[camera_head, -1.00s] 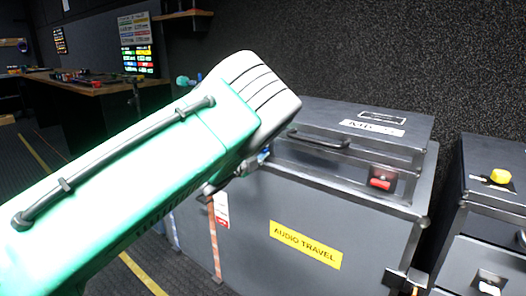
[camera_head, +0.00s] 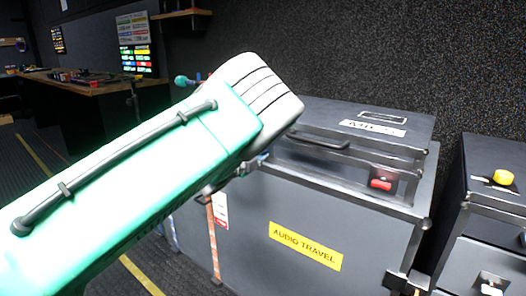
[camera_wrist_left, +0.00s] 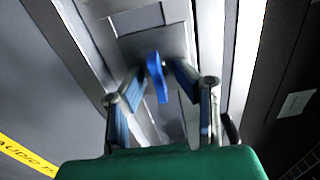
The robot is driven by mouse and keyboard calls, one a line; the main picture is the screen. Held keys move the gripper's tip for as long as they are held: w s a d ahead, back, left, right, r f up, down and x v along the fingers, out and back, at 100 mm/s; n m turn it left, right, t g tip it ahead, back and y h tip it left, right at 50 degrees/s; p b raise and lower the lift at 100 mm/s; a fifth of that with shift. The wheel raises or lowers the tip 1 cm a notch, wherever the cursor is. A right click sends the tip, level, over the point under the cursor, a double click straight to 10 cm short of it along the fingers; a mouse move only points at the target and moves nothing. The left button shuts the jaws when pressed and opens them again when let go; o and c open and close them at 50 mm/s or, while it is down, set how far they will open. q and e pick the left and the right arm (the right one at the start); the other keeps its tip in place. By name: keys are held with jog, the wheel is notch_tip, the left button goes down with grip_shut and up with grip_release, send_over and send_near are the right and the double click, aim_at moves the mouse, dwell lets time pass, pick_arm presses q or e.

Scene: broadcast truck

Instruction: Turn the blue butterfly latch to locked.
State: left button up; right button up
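The blue butterfly latch (camera_wrist_left: 157,78) sits on a grey metal plate in the left wrist view, its wing pointing along the picture's vertical. My left gripper (camera_wrist_left: 160,72) has its blue-padded fingers one on each side of the latch, partly spread, with narrow gaps seeming to remain. In the head view my green and white left arm covers the latch and most of the gripper; only a small bluish bit shows by the case edge. The grey flight case (camera_head: 350,228) carries a yellow AUDIO TRAVEL label (camera_head: 305,246). My right gripper is not in view.
The case lid has a dark handle (camera_head: 318,140) and a red switch-like part (camera_head: 381,184) at its front. A second grey case with a yellow knob (camera_head: 502,177) stands at the right. A wooden desk (camera_head: 85,88) is at the back left, with open floor before it.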

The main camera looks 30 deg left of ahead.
pick_arm(q)
jog(key=shift+s, duration=0.1)
jog(key=shift+s, duration=0.1)
jog(key=s, duration=1.1)
jog(key=shift+s+a, duration=0.35)
jog(key=shift+a, duration=0.1)
jog(key=shift+f, duration=0.1)
jog(key=s+d+f+n+g+y+p, duration=0.3)
jog(key=s+f+n+g+p, duration=0.4)
jog(key=s+f+n, duration=0.65)
jog(key=s+d+f+n+g+h+p, duration=0.1)
jog(key=s+d+f+g, duration=0.3)
jog(key=s, duration=0.7)
jog(key=s+d+f+n+g+p, duration=0.3)
jog(key=s+d+g, duration=0.3)
jog(key=s, duration=0.6)
jog(key=shift+s+d+f+n+h, duration=0.2)
jog(key=shift+d+f+n+h, duration=0.4)
jog(key=shift+d, duration=0.5)
